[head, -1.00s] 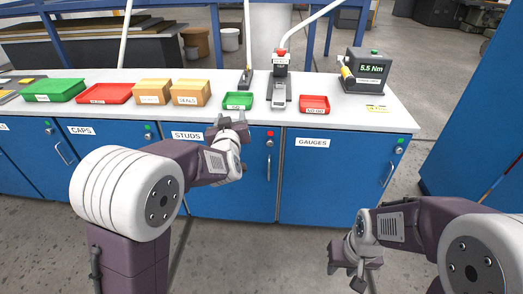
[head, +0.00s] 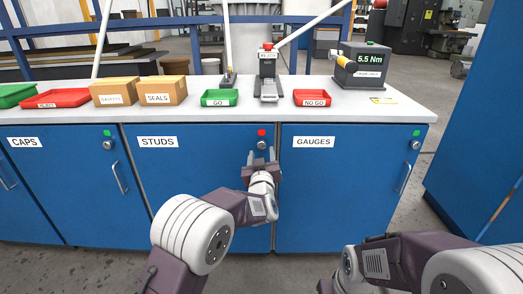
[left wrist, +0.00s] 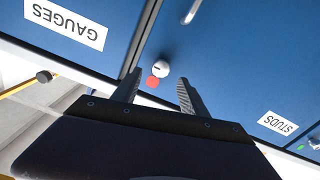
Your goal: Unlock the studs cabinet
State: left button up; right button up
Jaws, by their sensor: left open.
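The blue studs cabinet (head: 190,175) carries a STUDS label (head: 158,142). At its upper right edge is a round lock knob (head: 261,145) under a red indicator (head: 262,132). My left gripper (head: 262,157) is open and empty, just below the knob in the head view, over the door handle's area. In the left wrist view, which is upside down, the knob (left wrist: 159,67) and red indicator (left wrist: 153,82) appear between the open fingers (left wrist: 159,78), with no visible contact. My right gripper (head: 327,287) is mostly cut off at the bottom edge.
The gauges cabinet (head: 345,185) and caps cabinet (head: 60,180) flank it, both with green indicators. The white worktop (head: 200,115) above holds trays, boxes, a press (head: 268,75) and a torque tester (head: 362,65). Another blue cabinet (head: 480,150) stands at the right.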

aim_at(262, 146)
pick_arm(q)
jog(key=w, duration=0.5)
jog(key=shift+f+b, duration=0.15)
jog(key=shift+b, duration=0.2)
grip_shut()
